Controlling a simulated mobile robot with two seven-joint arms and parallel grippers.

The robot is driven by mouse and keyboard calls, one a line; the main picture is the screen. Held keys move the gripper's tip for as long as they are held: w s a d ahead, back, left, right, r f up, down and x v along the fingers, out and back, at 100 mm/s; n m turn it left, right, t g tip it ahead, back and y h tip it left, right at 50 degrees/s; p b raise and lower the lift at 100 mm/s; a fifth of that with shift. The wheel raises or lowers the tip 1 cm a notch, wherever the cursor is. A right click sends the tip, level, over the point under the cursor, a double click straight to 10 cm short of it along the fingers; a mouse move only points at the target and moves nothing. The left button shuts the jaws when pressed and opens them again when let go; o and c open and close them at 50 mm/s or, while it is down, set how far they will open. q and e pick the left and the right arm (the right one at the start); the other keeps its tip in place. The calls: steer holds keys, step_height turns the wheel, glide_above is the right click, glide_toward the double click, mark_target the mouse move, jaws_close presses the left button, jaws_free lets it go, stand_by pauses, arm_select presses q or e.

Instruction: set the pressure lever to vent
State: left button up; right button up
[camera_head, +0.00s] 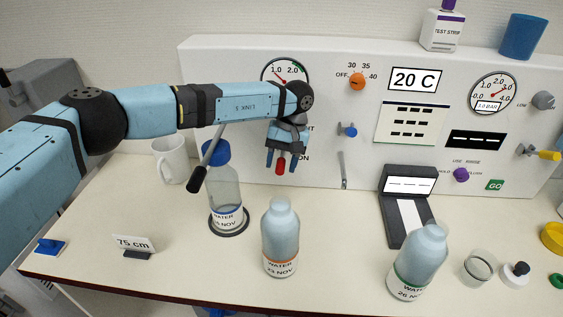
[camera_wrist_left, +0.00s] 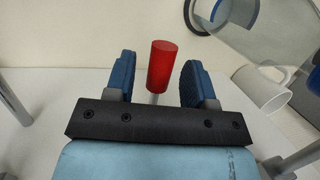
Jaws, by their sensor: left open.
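A lever with a red cylindrical grip (camera_head: 281,166) is on the white panel (camera_head: 330,120) below the left dial gauge (camera_head: 285,70). My left gripper (camera_head: 284,160) is open at this red grip. In the left wrist view the red grip (camera_wrist_left: 161,66) stands between the two blue fingers (camera_wrist_left: 155,80), with a gap on each side. A second lever with a black grip (camera_head: 196,180) slants down from behind my left arm. I cannot read which lever is the pressure lever.
A blue-capped water bottle (camera_head: 225,185) and a white mug (camera_head: 169,160) stand left of the gripper. Two more bottles (camera_head: 281,240) (camera_head: 419,262) stand in front on the counter. A blue valve (camera_head: 347,130) and an orange knob (camera_head: 357,81) are to the right.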

arm_select(q)
steer(key=b+v, duration=0.1)
steer(key=v, duration=0.6)
